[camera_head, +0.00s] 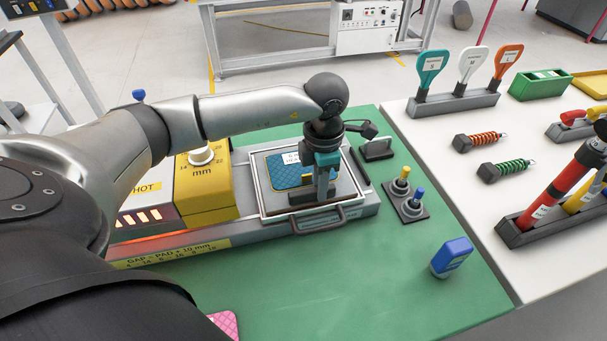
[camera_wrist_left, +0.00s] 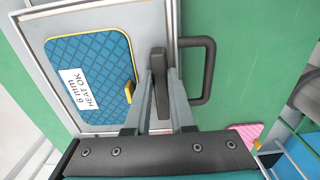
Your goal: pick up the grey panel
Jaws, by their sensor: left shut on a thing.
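My left gripper (camera_head: 325,190) points down over the framed tray of the press on the green bench. It is shut on a dark grey upright piece (camera_wrist_left: 159,75), which I take to be the grey panel. In the head view a dark grey block (camera_head: 301,197) shows low by the fingers. My right gripper is not in view.
The tray's dark handle (camera_head: 320,222) sticks out at the front. A yellow block (camera_head: 203,185) stands left. A small grey handled piece (camera_head: 376,149), a stand with yellow and blue knobs (camera_head: 405,200) and a blue bottle (camera_head: 452,256) stand right. The green bench front is mostly clear.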

